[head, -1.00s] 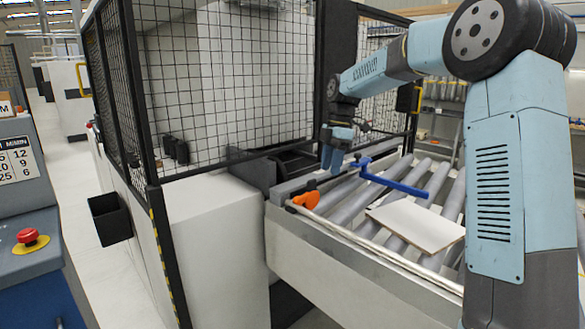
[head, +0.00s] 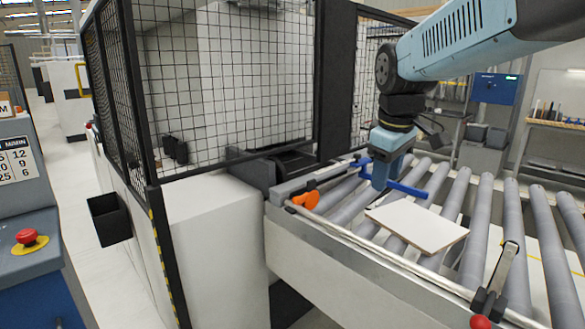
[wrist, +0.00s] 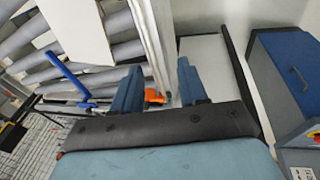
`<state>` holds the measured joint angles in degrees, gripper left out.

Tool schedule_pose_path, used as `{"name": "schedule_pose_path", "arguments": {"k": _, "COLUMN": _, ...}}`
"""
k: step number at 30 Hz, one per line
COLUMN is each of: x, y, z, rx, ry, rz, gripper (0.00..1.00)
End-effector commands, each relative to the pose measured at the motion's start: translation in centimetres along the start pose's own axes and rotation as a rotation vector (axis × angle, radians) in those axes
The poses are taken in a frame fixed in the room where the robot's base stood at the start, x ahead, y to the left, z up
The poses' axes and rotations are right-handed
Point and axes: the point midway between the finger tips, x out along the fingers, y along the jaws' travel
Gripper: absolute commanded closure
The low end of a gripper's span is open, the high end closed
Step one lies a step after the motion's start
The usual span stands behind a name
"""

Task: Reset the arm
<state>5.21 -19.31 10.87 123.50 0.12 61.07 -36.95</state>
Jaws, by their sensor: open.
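My gripper (head: 382,178) hangs from my light-blue arm above the roller conveyor, near the blue bar (head: 405,188). In the wrist view its two blue fingers (wrist: 160,90) stand apart with nothing between them. A flat white panel (head: 418,226) lies on the rollers to the right of and nearer than my gripper. Part of the panel also shows at the top of the wrist view (wrist: 78,28). An orange part (head: 306,200) sits on the conveyor's near rail and shows just beyond the fingers in the wrist view (wrist: 153,97).
Grey rollers (head: 478,230) run to the right. A black mesh fence (head: 225,80) and a white cabinet (head: 215,240) stand at the left. A blue console with a red button (head: 27,236) is far left.

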Motion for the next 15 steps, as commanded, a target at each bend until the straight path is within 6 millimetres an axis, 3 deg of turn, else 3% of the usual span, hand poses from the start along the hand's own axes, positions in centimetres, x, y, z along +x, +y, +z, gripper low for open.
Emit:
{"name": "schedule_pose_path", "arguments": {"k": 9, "x": -0.6, "y": -3.4, "z": 7.9, "rx": 0.409, "ry": 0.119, "rz": 0.063, "gripper": 0.57}}
{"name": "schedule_pose_path", "arguments": {"k": 15, "x": 0.0, "y": -5.1, "z": 11.7, "rx": 0.627, "ry": 0.196, "rz": 0.063, "gripper": 0.57}}
